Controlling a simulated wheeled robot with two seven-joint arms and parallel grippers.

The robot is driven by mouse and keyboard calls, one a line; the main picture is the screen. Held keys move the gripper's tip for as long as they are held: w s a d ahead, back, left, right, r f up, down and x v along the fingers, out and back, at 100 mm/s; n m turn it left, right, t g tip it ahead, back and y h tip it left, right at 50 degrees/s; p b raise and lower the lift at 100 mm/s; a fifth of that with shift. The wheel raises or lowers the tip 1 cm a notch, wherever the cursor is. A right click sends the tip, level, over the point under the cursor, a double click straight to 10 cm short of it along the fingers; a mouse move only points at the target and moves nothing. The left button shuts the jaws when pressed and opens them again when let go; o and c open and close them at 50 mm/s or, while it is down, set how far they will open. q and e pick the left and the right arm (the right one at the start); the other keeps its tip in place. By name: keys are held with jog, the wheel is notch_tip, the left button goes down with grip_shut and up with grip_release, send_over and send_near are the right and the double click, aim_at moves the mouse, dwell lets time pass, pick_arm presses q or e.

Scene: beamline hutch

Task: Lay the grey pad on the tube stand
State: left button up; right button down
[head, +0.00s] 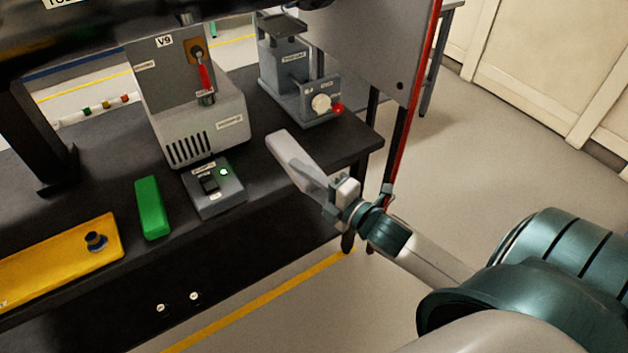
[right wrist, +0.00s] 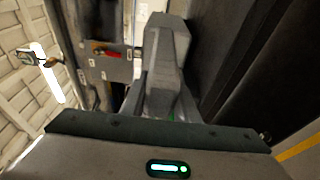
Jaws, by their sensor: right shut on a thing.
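A long light-grey pad (head: 292,158) is held by one end in my right gripper (head: 343,190). It is tilted, pointing up and left in the head view, above the front edge of the black bench. In the right wrist view the grey pad (right wrist: 168,55) stretches away from the jaws. A grey stand-like unit (head: 283,66) with a flat top plate, a white knob and a red button stands at the bench's right end, beyond the pad. I cannot read its label, so I cannot tell if it is the tube stand. My left gripper is not in view.
The black bench (head: 105,193) carries a grey cabinet (head: 222,125) with a vent and red-handled lever, a small switch box (head: 215,189) with a green light, a green block (head: 152,207) and a yellow plate (head: 60,262). A red-edged panel (head: 385,45) hangs at the right.

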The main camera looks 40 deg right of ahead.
jog(key=w+d, duration=0.1)
jog(key=d+f+b, duration=0.1)
jog(key=d, duration=0.1)
jog(key=w+d+b, duration=0.1)
jog(key=d, duration=0.1)
jog(key=shift+w+f, duration=0.35)
jog(key=shift+f, duration=0.05)
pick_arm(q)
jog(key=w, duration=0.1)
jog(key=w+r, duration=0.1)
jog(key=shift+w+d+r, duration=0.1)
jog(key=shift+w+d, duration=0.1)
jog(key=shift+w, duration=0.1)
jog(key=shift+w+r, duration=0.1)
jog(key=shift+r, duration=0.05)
pick_arm(e)
jog(key=shift+w+f, duration=0.1)
jog(key=shift+f, duration=0.05)
